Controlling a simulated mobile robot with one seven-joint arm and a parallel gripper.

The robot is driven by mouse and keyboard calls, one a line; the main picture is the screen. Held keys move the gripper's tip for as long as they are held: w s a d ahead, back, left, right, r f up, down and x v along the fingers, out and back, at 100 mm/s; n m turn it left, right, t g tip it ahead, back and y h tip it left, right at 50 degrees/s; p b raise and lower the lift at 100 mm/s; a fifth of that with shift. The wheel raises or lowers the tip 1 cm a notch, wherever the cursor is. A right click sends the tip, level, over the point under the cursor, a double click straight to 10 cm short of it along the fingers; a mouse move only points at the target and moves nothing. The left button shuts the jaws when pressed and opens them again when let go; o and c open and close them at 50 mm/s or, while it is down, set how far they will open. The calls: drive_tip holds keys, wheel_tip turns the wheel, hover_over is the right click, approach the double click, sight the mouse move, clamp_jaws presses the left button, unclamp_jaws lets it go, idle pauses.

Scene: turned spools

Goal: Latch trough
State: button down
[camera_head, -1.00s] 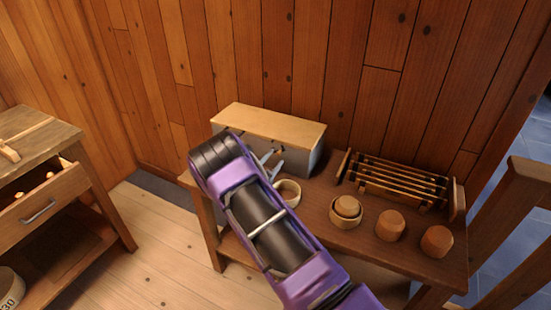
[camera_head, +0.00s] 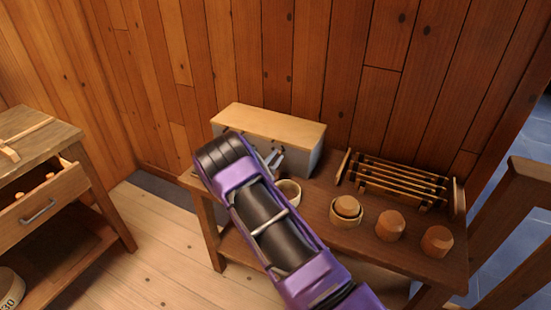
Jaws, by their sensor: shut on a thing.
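The trough (camera_head: 268,125) is a grey-sided box with a pale wooden lid lying shut across its top. It stands at the back left of the brown table, against the plank wall. My purple and black arm comes up from the lower right and covers the trough's lower left front. My gripper (camera_head: 274,158) is at the trough's front face, below the lid edge, with its grey fingers partly showing. It is shut on a small part at that front, which seems to be the latch. The arm and fingers mostly hide this part.
On the table (camera_head: 320,222), a pale bowl (camera_head: 289,191) stands close beside my gripper. Another bowl (camera_head: 345,214) holds a wooden piece, with two turned wooden pieces (camera_head: 390,225) to its right. A slatted wooden rack (camera_head: 400,180) stands behind them. An open drawer (camera_head: 45,205) is at the left.

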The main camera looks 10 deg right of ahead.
drive_tip(key=n, duration=0.2)
drive_tip(key=r+n+b, duration=0.1)
drive_tip(key=n, duration=0.3)
drive_tip(key=shift+w+a+r+n, duration=0.2)
drive_tip(key=shift+a+r+n, duration=0.1)
drive_tip(key=shift+a+r, duration=0.1)
drive_tip(key=shift+w+a+r+n, duration=0.1)
drive_tip(key=shift+n, duration=0.5)
drive_tip(key=shift+w+a+r+n, duration=0.1)
drive_tip(key=shift+n, duration=0.5)
drive_tip(key=shift+w+a+r+n, duration=0.1)
drive_tip(key=shift+a+n, duration=0.05)
drive_tip(key=shift+n, duration=0.7)
drive_tip(key=shift+w+a+r+n, duration=0.1)
drive_tip(key=shift+a+n, duration=0.05)
drive_tip(key=shift+n, duration=0.7)
drive_tip(key=c, duration=0.8)
unclamp_jaws()
